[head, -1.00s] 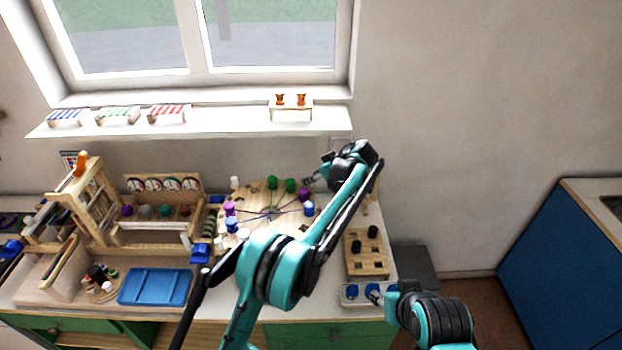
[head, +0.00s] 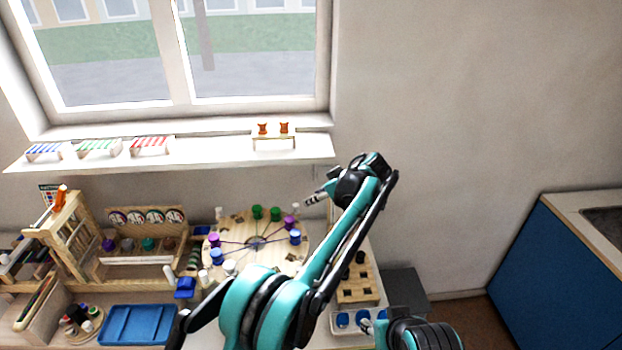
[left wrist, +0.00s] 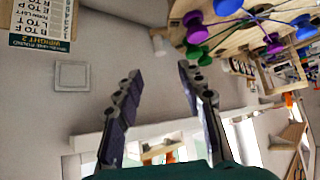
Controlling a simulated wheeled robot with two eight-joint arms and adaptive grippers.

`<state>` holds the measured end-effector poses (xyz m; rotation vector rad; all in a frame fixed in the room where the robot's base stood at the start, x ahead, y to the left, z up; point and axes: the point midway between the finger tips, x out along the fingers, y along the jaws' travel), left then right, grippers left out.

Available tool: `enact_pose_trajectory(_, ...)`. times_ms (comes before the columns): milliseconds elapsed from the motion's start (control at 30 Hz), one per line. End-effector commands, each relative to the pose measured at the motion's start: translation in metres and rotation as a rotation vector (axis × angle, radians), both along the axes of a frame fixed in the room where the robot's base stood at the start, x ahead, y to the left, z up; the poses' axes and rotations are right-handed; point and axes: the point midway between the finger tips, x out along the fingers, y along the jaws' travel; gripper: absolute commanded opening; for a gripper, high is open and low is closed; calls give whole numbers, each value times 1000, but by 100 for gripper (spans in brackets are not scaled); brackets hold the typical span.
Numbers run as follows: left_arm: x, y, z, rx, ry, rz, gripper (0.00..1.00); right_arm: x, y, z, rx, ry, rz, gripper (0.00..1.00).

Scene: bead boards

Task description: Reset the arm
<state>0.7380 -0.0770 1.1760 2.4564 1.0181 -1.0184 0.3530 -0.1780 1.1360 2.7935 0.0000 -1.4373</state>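My left gripper (head: 316,198) hangs above the right rear edge of the round wooden board (head: 230,232). In the left wrist view its two fingers (left wrist: 158,78) are spread apart with nothing between them. The round board, with purple, green and blue spools joined by threads, also shows at the top right of that view (left wrist: 225,32).
A wooden block with holes (head: 352,293) stands right of the round board. A blue tray (head: 143,325) and a wooden rack (head: 70,240) are at the left. The window ledge (head: 210,153) runs above the table. The wall space at the right is open.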

Motion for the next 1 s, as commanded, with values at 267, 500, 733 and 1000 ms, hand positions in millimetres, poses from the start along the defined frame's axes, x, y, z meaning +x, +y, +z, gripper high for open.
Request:
enact_pose_trajectory(267,-13,33,10,-9,54,-47,39,0,0,-9,0,0,0,40)
enact_pose_trajectory(500,-75,117,25,-50,178,-214,39,0,0,-30,0,0,0,40)
enact_pose_trajectory(733,-161,184,14,-87,238,-389,39,0,0,-49,0,0,0,40)
enact_pose_trajectory(1000,-275,235,-37,-106,235,-588,39,0,0,-72,0,0,0,40)
